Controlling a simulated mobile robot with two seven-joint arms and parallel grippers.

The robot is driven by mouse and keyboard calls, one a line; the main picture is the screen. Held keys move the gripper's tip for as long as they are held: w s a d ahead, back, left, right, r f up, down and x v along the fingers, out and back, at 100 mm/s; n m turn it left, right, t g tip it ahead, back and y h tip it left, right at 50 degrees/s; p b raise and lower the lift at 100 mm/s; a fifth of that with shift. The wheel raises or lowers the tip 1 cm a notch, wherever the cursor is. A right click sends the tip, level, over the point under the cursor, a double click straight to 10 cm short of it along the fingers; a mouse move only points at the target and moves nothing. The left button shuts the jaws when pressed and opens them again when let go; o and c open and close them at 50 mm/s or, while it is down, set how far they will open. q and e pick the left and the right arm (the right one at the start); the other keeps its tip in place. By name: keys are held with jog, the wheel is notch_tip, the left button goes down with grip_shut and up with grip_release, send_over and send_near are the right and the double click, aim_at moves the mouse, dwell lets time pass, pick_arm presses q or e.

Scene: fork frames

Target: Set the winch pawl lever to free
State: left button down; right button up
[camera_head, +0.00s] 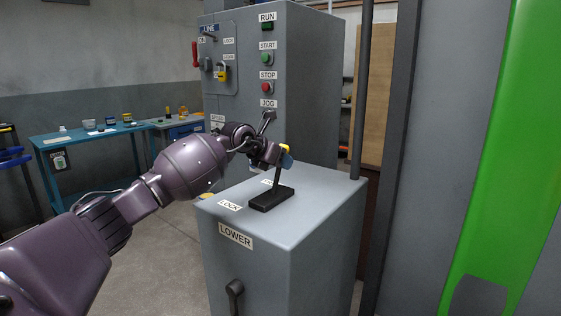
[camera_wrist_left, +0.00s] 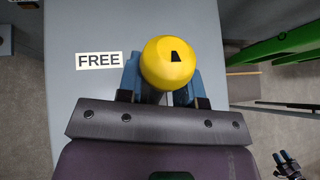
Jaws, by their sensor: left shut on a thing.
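The winch pawl lever (camera_head: 278,175) stands on a black base (camera_head: 270,199) on top of the grey cabinet (camera_head: 315,205). Its stem is near upright, leaning a little right in the head view. My left gripper (camera_head: 284,157) is shut on its yellow knob (camera_wrist_left: 167,62), with a blue finger on each side in the left wrist view. A FREE label (camera_wrist_left: 99,60) lies left of the knob there. In the head view a LOCK label (camera_head: 229,205) lies left of the base. Another label behind the lever is partly hidden. A small dark shape with blue tips, seemingly my right gripper (camera_wrist_left: 288,162), shows at lower right.
A tall grey control cabinet (camera_head: 310,80) with START, STOP and JOG controls stands behind the lever. A dark post (camera_head: 361,90) rises at the cabinet top's right corner. A LOWER label and a dark handle (camera_head: 234,297) are on the front face. A blue workbench (camera_head: 90,135) stands at left.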

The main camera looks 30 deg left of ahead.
pick_arm(q)
jog(key=c, duration=0.8)
grip_release()
jog(key=shift+r, duration=0.1)
jog(key=shift+s+a+r, duration=0.2)
jog(key=shift+s+r, duration=0.1)
jog(key=shift+s, duration=0.05)
jog(key=p+v, duration=0.2)
jog(key=v, duration=0.7)
jog(key=shift+s+r, duration=0.25)
jog(key=shift+s, duration=0.05)
jog(key=shift+s, duration=0.1)
